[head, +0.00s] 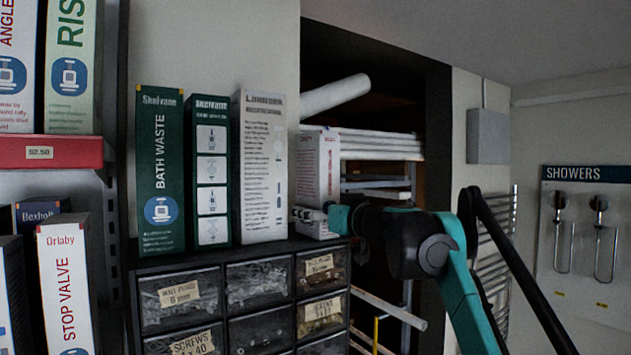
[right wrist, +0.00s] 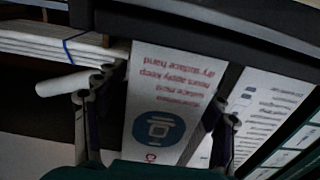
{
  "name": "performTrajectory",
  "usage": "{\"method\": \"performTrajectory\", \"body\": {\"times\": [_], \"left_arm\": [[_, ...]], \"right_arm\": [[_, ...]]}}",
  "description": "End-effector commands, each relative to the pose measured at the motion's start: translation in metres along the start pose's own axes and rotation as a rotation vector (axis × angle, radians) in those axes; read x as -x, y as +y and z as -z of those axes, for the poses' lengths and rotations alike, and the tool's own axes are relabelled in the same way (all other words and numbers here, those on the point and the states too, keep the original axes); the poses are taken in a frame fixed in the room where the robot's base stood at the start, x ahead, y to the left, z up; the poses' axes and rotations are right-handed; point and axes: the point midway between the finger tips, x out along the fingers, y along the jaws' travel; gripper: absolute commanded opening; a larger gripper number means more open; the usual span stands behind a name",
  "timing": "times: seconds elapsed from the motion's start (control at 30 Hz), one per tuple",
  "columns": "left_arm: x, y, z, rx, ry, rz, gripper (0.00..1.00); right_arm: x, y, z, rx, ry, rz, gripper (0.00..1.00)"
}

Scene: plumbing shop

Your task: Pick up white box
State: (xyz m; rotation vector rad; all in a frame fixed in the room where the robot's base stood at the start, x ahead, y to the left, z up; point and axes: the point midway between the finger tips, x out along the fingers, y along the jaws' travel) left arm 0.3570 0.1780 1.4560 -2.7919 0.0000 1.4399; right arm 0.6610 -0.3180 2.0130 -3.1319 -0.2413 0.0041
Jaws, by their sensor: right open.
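In the right wrist view the box (right wrist: 160,95), with red text and a blue round logo, appears upside down between the two spread fingers (right wrist: 154,108). The gripper is open, and I cannot tell whether either finger touches the box. My left gripper is not in view.
A taller white box (head: 263,165) with grey print stands just left, beside green boxes (head: 212,170) (head: 160,170). The drawer cabinet (head: 240,258) is below. White pipes (head: 380,146) lie in the dark alcove behind. A shelf of boxes (head: 65,152) is at far left.

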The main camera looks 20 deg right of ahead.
Motion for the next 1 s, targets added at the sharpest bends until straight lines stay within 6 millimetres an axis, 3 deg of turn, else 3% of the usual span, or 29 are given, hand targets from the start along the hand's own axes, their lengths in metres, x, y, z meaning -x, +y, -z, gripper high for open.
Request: {"method": "performTrajectory", "body": {"times": [0.13,0.37,0.77,1.0], "left_arm": [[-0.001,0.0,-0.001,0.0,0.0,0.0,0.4],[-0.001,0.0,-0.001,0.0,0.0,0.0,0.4],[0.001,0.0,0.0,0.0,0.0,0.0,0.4],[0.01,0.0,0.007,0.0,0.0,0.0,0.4]], "right_arm": [[0.001,0.0,-0.001,0.0,0.0,-0.001,0.66],[0.001,0.0,-0.001,0.0,0.0,0.0,0.08],[0.001,-0.001,0.002,0.0,-0.001,0.0,0.08],[0.003,-0.005,0.02,0.0,0.0,0.002,0.08]]}}
